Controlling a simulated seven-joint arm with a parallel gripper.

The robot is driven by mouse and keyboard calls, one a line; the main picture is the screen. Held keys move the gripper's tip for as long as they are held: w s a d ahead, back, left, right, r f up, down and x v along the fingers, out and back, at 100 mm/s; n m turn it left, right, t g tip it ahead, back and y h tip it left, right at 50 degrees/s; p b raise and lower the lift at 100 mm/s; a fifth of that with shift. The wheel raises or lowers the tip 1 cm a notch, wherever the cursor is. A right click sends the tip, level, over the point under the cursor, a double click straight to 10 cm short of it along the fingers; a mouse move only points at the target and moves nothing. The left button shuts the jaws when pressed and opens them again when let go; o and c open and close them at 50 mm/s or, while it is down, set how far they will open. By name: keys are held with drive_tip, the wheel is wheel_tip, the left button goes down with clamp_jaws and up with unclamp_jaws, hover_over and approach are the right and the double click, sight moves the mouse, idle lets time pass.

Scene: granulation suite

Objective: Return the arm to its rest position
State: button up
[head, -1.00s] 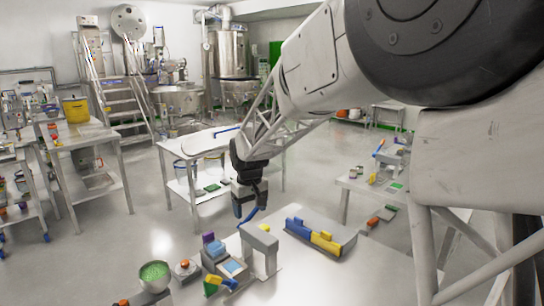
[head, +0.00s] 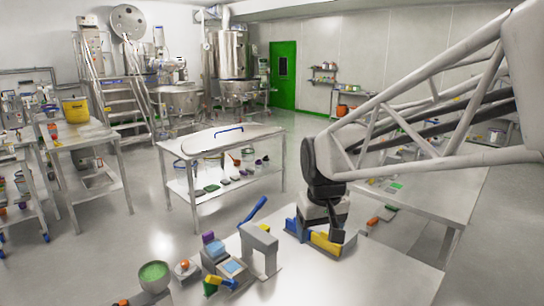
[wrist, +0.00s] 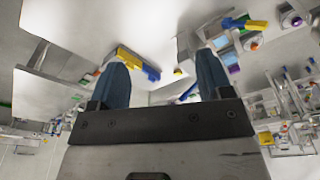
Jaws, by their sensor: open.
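My gripper (head: 320,232) hangs at the end of my arm, right of centre in the head view, fingers pointing down over the near table (head: 385,275). In the wrist view its two blue-grey fingers (wrist: 163,80) stand apart with nothing between them. In the head view it partly covers a blue and yellow block-like item (head: 292,228). Whether it touches that item cannot be told from the head view; in the wrist view the item (wrist: 138,64) lies beyond the fingertips, apart from them.
A grey press-like stand with a raised blue lever (head: 262,243) stands left of my gripper. Left of it are a small device with a blue screen (head: 232,267) and a bowl of green granules (head: 153,272). The near table's front right is bare. Another table (head: 440,195) stands behind right.

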drive_tip(key=s+d+f+m, duration=0.1)
drive_tip(key=s+d, duration=0.3)
drive_tip(key=s, duration=0.6)
drive_tip(key=s+d+f+m, duration=0.2)
drive_tip(key=s+d, duration=0.2)
drive_tip(key=s, duration=0.6)
drive_tip(key=shift+s+f+t, duration=0.25)
drive_tip(key=shift+t, duration=0.15)
